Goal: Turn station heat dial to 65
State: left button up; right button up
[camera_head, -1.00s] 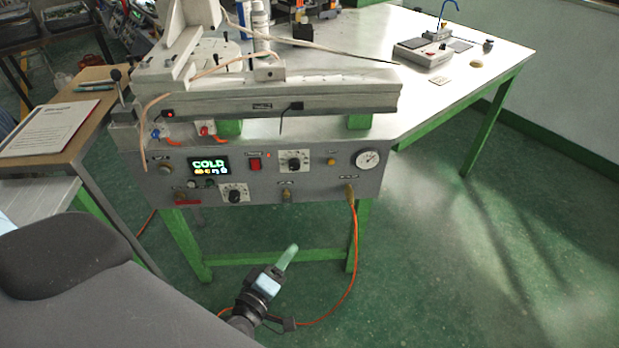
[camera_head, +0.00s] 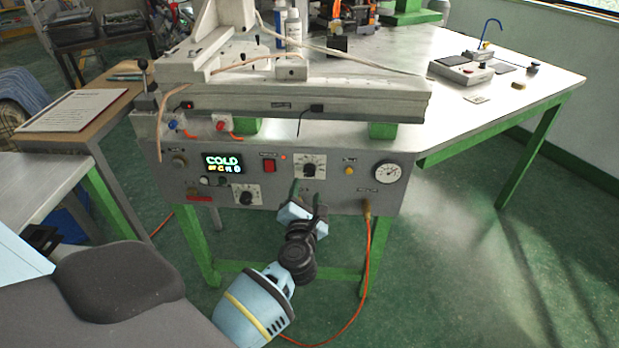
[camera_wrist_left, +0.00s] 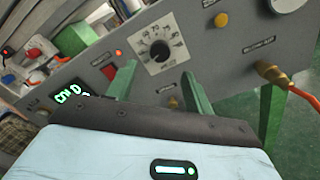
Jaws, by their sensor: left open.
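The grey station front panel (camera_head: 330,192) carries two black-knobbed dials on white scale plates, an upper dial (camera_head: 309,166) and a lower dial (camera_head: 247,196). The head view does not make their labels readable. My left gripper (camera_head: 308,188) is open and empty, just below the upper dial. In the left wrist view its two green fingers (camera_wrist_left: 160,88) stand apart. The upper dial also shows in the left wrist view (camera_wrist_left: 160,50), beyond and between the fingertips, with numbers around its knob. Its exact setting is too small to tell. My right gripper is out of view.
A display (camera_head: 223,163) reads COLD. A red switch (camera_head: 269,165) sits left of the upper dial, a yellow button (camera_head: 349,170) and gauge (camera_head: 389,174) to its right. An orange hose (camera_head: 368,260) hangs from a brass fitting (camera_head: 367,208). Floor right of the station is clear.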

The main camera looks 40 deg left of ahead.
aim_at(309, 173)
pick_arm(q)
jog(key=x, duration=0.6)
jog(key=shift+w+a+b, duration=0.15)
jog(key=shift+w+b, duration=0.2)
jog(key=c, duration=1)
